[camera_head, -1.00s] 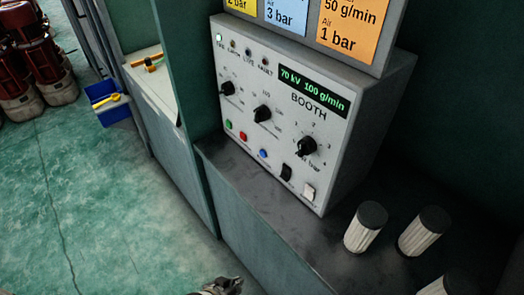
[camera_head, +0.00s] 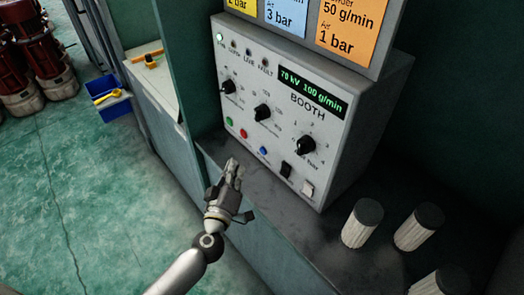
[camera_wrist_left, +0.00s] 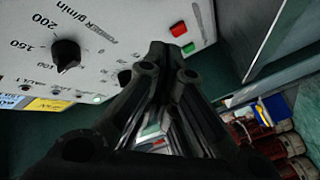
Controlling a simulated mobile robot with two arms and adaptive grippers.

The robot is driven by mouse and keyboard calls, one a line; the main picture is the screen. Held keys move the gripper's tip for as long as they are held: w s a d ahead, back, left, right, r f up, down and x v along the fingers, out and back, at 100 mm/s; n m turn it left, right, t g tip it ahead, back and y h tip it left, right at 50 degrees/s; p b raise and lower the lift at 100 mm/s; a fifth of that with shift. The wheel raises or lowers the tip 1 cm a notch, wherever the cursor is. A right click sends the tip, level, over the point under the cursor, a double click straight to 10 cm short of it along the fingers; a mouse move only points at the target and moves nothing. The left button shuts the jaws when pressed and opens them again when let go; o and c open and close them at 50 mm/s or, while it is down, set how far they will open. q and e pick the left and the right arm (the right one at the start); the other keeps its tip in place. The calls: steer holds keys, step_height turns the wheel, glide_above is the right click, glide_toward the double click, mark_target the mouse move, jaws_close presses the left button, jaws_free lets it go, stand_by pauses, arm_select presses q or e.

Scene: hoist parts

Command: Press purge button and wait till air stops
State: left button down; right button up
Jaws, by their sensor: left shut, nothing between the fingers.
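The grey control box (camera_head: 300,135) labelled BOOTH stands on a dark ledge. Along its lower front are a green button (camera_head: 229,121), a red button (camera_head: 243,133) and a blue button (camera_head: 263,152). The labels under them are too small to read, so I cannot tell which is purge. My left gripper (camera_head: 233,163) is shut and empty, just in front of the box and below the buttons, apart from them in the head view. In the left wrist view the red button (camera_wrist_left: 178,29) and green button (camera_wrist_left: 188,48) show beyond the fingers (camera_wrist_left: 160,75); the blue one does not show.
The display (camera_head: 313,91) reads 70 kV 100 g/min. Black knobs (camera_head: 262,112), a black switch (camera_head: 286,171) and a white switch (camera_head: 307,190) are on the panel. White ribbed cylinders with dark caps (camera_head: 362,223) stand on the ledge at right. A blue bin (camera_head: 108,98) is at left.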

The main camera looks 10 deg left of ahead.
mark_target(263, 151)
arm_select(q)
steer(key=a, duration=0.1)
steer(key=a+f+n+y, duration=0.1)
steer(key=a+f+n+g+y, duration=0.1)
steer(key=shift+w, duration=0.25)
steer(key=w+d, duration=0.1)
steer(key=w, duration=0.1)
steer(key=w+d+b, duration=0.1)
steer(key=w+d, duration=0.2)
steer(key=w, duration=0.1)
steer(key=shift+d+b, duration=0.4)
steer(key=shift+w+d+r, duration=0.1)
steer(key=shift+w+d, duration=0.3)
steer(key=shift+w, duration=0.1)
stand_by(0.9)
